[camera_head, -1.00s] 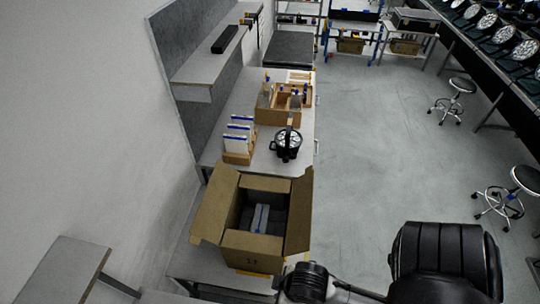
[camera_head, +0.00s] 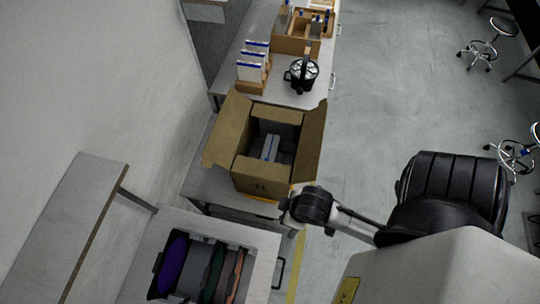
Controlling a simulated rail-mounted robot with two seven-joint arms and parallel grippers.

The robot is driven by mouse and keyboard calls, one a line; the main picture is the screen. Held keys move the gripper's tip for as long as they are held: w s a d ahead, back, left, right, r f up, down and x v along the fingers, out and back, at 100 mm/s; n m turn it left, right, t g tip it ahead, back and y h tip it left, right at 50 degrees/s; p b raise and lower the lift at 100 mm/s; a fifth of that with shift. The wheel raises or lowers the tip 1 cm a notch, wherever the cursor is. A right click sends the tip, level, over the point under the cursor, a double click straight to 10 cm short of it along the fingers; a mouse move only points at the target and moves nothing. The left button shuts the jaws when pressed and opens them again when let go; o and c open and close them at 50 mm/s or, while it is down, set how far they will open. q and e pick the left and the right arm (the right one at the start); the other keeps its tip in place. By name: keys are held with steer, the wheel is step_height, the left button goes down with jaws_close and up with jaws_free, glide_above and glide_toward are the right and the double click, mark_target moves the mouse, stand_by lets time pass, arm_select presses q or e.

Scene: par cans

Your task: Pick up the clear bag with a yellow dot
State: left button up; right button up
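I cannot pick out a clear bag with a yellow dot; any such dot is too small to see. A small wooden rack (camera_head: 252,85) on the bench holds a few upright pale packets with blue tops (camera_head: 255,58). Behind it, a wooden divided box (camera_head: 297,46) holds small upright items, partly cut off by the top edge. An open cardboard box (camera_head: 262,178) stands nearer, with a pale item (camera_head: 269,148) inside. My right arm comes in at the lower right, and its gripper is not visible. My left arm and gripper are not in view.
A black par can (camera_head: 301,75) stands on the bench right of the rack. A grey shelf (camera_head: 72,225) juts out at left. Stools (camera_head: 490,42) stand on open floor at right.

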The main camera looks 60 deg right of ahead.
steer(key=o, duration=1.2)
steer(key=shift+a, duration=0.1)
